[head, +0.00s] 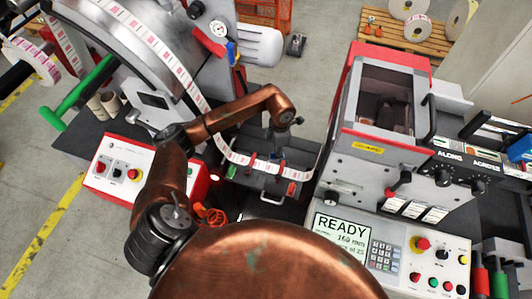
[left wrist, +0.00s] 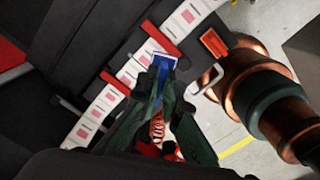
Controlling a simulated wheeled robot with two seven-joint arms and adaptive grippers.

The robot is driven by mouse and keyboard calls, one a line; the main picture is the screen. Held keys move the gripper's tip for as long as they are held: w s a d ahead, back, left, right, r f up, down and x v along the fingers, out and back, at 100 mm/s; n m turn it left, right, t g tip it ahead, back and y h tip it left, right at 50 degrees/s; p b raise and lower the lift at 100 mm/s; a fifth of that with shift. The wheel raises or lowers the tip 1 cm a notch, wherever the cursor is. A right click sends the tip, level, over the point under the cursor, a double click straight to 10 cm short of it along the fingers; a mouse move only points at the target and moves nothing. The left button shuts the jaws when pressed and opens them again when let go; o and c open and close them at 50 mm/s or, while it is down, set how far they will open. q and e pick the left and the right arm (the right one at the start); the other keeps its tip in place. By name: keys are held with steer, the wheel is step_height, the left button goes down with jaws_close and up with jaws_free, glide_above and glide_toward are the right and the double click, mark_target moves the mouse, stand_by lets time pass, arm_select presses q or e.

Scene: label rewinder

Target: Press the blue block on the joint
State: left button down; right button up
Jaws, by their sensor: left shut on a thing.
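The blue block (left wrist: 162,63), with a pale top edge, is between the fingertips of my left gripper (left wrist: 160,84) in the left wrist view. The gripper is shut on it. The block overlaps the label strip (left wrist: 103,106) between two red clamps (left wrist: 160,39). The joint is hidden, and I cannot tell whether the block touches the strip. In the head view the strip (head: 236,158) crosses the dark splice table (head: 262,184), and my left arm reaches over it from the left. The gripper is hard to make out there. My right gripper is not in view.
A red-and-white button box (head: 130,165) stands left of the splice table. A machine with a READY screen (head: 341,232) stands to the right. An orange coiled hose (head: 209,215) lies in front of the table.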

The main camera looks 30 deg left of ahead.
arm_select(q)
step_height(320, 180, down, 3)
steer(key=a+n, duration=0.3)
steer(key=n, duration=0.9)
glide_above(266, 166)
step_height(266, 166, down, 4)
steer(key=shift+d+p, duration=0.15)
steer(key=shift+p, duration=0.3)
steer(key=shift+f+b, duration=0.4)
steer(key=shift+f, duration=0.2)
steer(key=shift+f+b, duration=0.4)
steer(key=shift+f, duration=0.2)
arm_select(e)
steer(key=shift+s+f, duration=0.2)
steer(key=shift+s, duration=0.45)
arm_select(q)
steer(key=shift+f+b, duration=0.35)
steer(key=shift+f, duration=0.2)
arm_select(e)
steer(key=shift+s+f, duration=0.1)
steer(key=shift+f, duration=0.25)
arm_select(q)
steer(key=shift+f+b, duration=0.45)
steer(key=shift+f, duration=0.2)
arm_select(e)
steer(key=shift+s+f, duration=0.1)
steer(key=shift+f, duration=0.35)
